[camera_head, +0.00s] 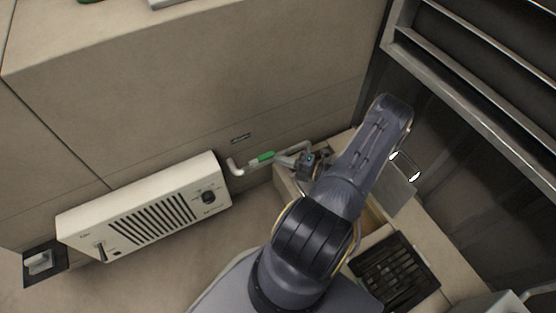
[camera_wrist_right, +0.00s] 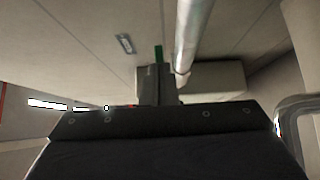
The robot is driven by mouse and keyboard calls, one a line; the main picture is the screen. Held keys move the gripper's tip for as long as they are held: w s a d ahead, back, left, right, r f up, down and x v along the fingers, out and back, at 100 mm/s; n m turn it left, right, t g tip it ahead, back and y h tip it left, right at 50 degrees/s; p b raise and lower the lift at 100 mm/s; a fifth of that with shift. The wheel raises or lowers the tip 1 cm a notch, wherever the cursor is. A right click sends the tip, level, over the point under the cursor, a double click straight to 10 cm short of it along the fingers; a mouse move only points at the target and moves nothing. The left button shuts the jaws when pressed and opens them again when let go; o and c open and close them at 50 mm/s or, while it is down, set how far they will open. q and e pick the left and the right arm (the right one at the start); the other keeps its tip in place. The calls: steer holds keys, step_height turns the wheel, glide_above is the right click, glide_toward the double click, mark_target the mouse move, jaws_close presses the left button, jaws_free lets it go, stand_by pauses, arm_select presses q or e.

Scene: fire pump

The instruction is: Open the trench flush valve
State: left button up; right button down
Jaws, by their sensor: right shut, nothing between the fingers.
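The trench flush valve shows as a green handle (camera_head: 262,157) on a thin pale pipe (camera_head: 236,168) low along the wall. In the head view the green part lies roughly in line with the pipe. My right gripper (camera_head: 308,160) is at the pipe, just right of the green handle, and looks shut and empty. In the right wrist view the shut fingers (camera_wrist_right: 157,85) point at the green handle (camera_wrist_right: 158,52), which shows just past their tips beside the pipe (camera_wrist_right: 191,38). I cannot tell whether they touch it. My left gripper is not in view.
A white wall unit with a grille (camera_head: 150,207) stands left of the pipe. A small label plate (camera_head: 241,138) is on the wall above. A dark floor grate (camera_head: 397,270) lies at lower right. A metal-framed louvre (camera_head: 480,75) fills the upper right. My right arm hides part of the trench.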

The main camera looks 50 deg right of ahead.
steer(key=p+v, duration=0.1)
steer(key=v, duration=0.5)
steer(key=shift+s+a, duration=0.25)
steer(key=shift+s, duration=0.2)
steer(key=shift+a+f, duration=0.1)
steer(key=shift+a, duration=0.05)
